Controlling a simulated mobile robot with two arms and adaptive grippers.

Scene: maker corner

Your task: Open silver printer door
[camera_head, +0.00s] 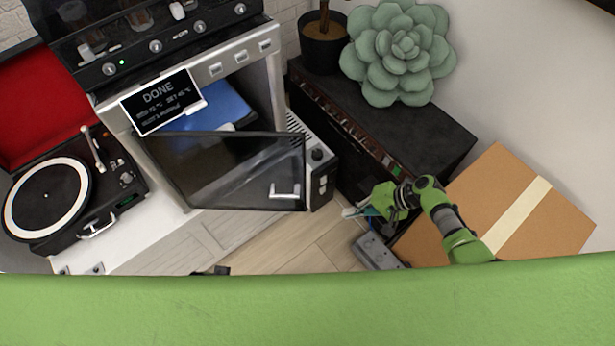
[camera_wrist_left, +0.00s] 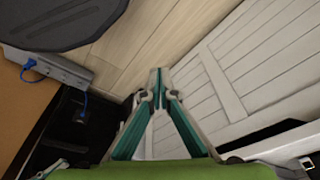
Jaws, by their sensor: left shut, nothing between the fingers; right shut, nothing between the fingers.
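The silver printer (camera_head: 262,50) stands at the upper left of the head view, with a display reading DONE (camera_head: 160,100). Its dark, see-through door (camera_head: 225,165) stands open at an angle from the front, with a pale handle (camera_head: 284,191) near its lower right corner. A blue object (camera_head: 225,102) shows inside. My right gripper (camera_head: 350,212) is shut and empty, right of the door and apart from it. My left gripper (camera_wrist_left: 158,75) is shut and empty in the left wrist view, over the floor beside white panelled cabinet fronts (camera_wrist_left: 245,65); the door does not show there.
A record player (camera_head: 65,190) sits left of the printer. A black cabinet (camera_head: 400,120) with a succulent (camera_head: 400,50) stands to the right, and a cardboard box (camera_head: 500,200) lies by my right arm. A grey power strip (camera_head: 375,250) is on the floor. Wooden floor (camera_head: 300,240) is clear below the door.

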